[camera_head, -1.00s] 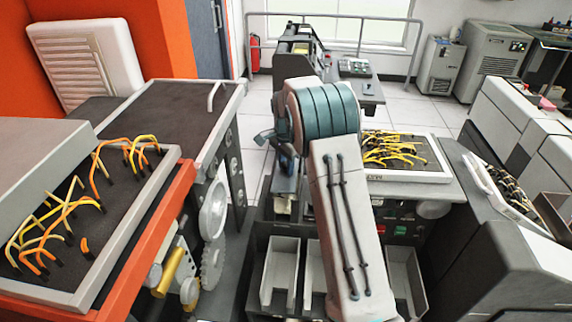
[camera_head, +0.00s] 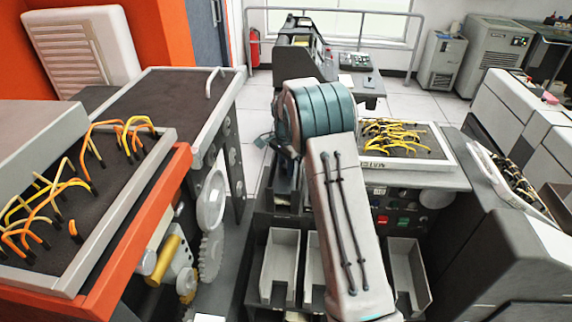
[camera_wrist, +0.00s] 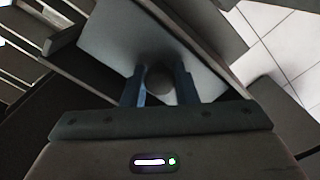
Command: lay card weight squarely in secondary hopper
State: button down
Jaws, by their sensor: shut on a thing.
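In the wrist view, the two blue fingers of my gripper (camera_wrist: 160,88) are closed on a dark rounded knob (camera_wrist: 159,82), which I take to be the card weight's handle. A light grey flat plate (camera_wrist: 105,35) lies beyond the fingers; I cannot tell whether it is the weight's own plate or a surface below it. In the head view, my arm hides the gripper and the weight. The secondary hopper cannot be made out with certainty in either view.
Pale open bins (camera_head: 281,262) stand low in front of the dark machine. A plugboard with yellow wires (camera_head: 398,143) lies on top, right of my arm. An orange-edged wired panel (camera_head: 150,215) stands at left. White floor tiles (camera_wrist: 286,22) show at the wrist view's right.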

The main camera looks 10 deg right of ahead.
jog(key=shift+f, duration=0.4)
jog(key=c, duration=1.1)
grip_release()
jog(key=shift+o, duration=0.2)
notch_tip(320, 180, up, 14)
jog(key=b, duration=0.1)
jog(key=shift+b, duration=0.35)
jog(key=shift+f, duration=0.1)
